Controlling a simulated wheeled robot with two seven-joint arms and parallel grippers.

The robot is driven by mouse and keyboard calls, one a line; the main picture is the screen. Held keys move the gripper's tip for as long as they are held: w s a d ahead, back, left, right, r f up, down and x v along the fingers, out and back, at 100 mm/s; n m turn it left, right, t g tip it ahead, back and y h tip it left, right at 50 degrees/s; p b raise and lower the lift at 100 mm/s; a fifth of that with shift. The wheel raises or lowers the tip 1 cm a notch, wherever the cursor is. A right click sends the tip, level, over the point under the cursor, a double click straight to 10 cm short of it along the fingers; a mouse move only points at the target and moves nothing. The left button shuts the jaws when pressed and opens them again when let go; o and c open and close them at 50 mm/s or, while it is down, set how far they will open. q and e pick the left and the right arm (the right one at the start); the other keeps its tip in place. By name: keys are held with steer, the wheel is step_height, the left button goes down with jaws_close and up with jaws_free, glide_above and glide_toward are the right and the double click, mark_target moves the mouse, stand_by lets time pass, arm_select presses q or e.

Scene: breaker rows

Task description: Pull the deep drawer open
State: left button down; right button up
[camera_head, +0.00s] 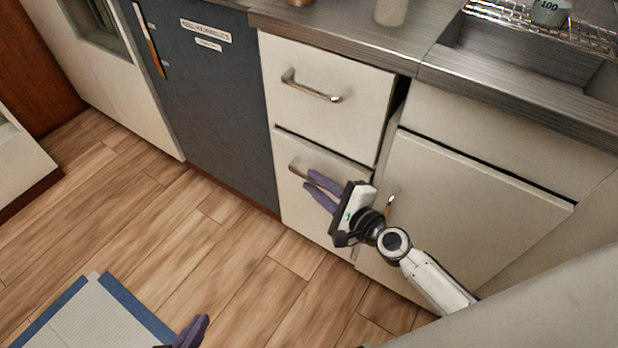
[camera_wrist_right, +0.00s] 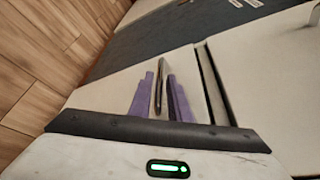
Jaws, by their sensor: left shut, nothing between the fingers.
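The lower, deep drawer (camera_head: 300,212) has a cream front below a shallower drawer and looks closed. Its metal bar handle (camera_head: 299,170) is partly covered by my right gripper (camera_head: 309,180). In the right wrist view the handle (camera_wrist_right: 159,85) stands between the two purple fingers of the right gripper (camera_wrist_right: 163,75). These fingers are apart, one on each side of the bar; contact cannot be told. My left gripper (camera_head: 198,328) is low in the head view, shut and empty, over the floor and away from the drawers.
The upper drawer (camera_head: 325,108) has its own handle (camera_head: 310,88). A dark gap runs beside it, next to the right cabinet door (camera_head: 465,205). A dark grey panel (camera_head: 215,110) stands on the left. The wooden floor (camera_head: 225,245) before the drawers is clear.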

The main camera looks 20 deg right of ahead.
steer(key=shift+x, duration=1.4)
jaws_close()
steer(key=shift+s, duration=0.1)
